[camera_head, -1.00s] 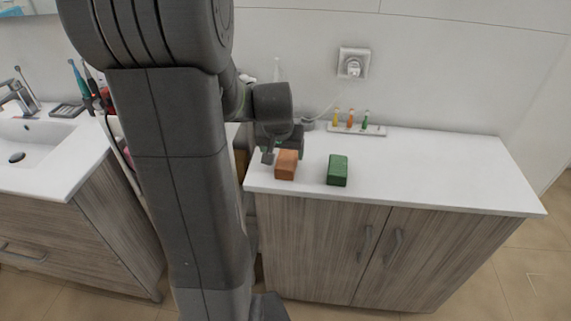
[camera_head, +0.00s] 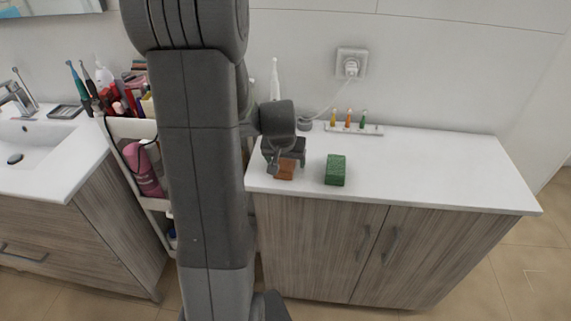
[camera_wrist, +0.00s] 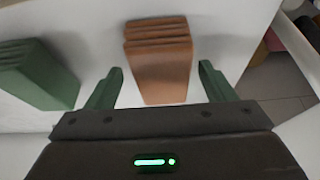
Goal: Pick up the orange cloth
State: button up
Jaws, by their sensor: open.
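The orange cloth (camera_wrist: 160,65) is a folded brownish-orange block on the white countertop. In the wrist view it lies ahead of my gripper (camera_wrist: 160,88), roughly between the two fingertips. The fingers are open, with a gap on each side of the cloth. In the head view the cloth (camera_head: 286,172) shows near the counter's front left edge, partly hidden by my gripper (camera_head: 287,160). I cannot tell how far the fingertips are above the counter.
A green folded cloth (camera_head: 335,170) lies to the right on the counter (camera_head: 430,175); it also shows in the wrist view (camera_wrist: 38,75). A tray (camera_head: 367,129) with small coloured bottles stands at the back. A filled cart (camera_head: 128,128) stands left. The counter's right side is clear.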

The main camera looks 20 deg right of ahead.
jog(key=shift+f+b, duration=0.25)
jog(key=shift+b, duration=0.1)
dwell(0.4)
jog(key=c, duration=1.1)
jog(key=shift+o, duration=0.2)
jog(key=shift+r, duration=0.1)
jog(key=shift+r+p, duration=0.2)
jog(key=shift+p, duration=0.15)
notch_tip(320, 180, up, 10)
